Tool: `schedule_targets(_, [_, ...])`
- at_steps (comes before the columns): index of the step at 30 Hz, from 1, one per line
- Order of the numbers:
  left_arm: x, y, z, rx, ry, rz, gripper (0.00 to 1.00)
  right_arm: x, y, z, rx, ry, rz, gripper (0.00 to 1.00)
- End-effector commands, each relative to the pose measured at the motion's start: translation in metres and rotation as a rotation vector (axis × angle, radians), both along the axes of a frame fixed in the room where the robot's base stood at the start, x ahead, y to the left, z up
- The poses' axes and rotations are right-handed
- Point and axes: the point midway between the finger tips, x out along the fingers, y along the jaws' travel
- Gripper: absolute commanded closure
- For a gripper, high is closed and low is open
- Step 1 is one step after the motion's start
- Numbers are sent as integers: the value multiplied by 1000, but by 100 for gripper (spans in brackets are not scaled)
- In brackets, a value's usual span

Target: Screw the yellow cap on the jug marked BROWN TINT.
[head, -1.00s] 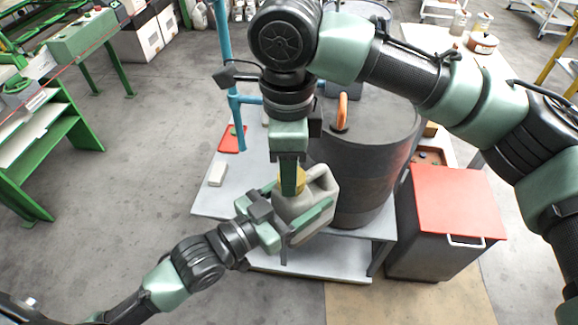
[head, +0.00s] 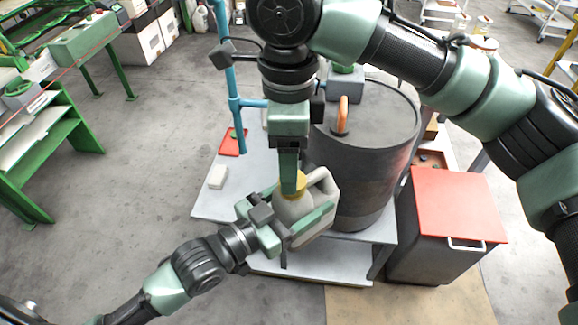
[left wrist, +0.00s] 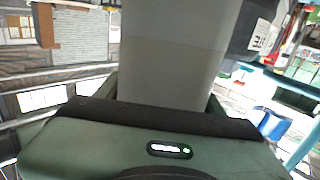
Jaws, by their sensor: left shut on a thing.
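The jug (head: 296,211), pale grey with a loop handle on its right, is held tilted in front of the dark drum. My left gripper (head: 300,203) is shut on it, one finger along its near side. The jug's pale wall (left wrist: 175,65) fills the middle of the left wrist view. No lettering on it is readable. The yellow cap (head: 302,183) is at the jug's top, partly hidden by my right gripper (head: 290,184), which points down onto it from above. One finger covers the other, so its grip on the cap is unclear. Cap threads are hidden.
The dark drum (head: 360,170) with an orange handle stands close behind the jug on a grey table (head: 215,205). A blue pipe (head: 232,90) rises at left. A red-lidded bin (head: 455,205) stands right. The floor at front left is clear.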

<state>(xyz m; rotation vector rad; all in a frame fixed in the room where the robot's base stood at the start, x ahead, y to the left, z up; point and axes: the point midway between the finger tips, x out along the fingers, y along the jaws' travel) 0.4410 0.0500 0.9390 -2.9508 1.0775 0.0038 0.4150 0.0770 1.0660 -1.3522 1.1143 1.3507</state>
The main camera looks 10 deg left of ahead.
Motion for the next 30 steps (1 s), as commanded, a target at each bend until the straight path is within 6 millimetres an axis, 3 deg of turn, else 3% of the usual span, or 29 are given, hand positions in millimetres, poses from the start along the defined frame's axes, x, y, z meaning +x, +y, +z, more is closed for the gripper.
schedule_targets(4, [0,0,3,-4,-6,0,100,0,0,14,0,0,1,36])
schedule_targets(17, [0,0,3,-4,-6,0,100,0,0,15,-1,1,84,40])
schedule_targets(23, [0,0,3,-4,-6,0,100,0,-1,17,-1,2,416,40])
schedule_targets(30, [0,0,3,-4,-6,0,100,0,-2,21,0,4,929,40])
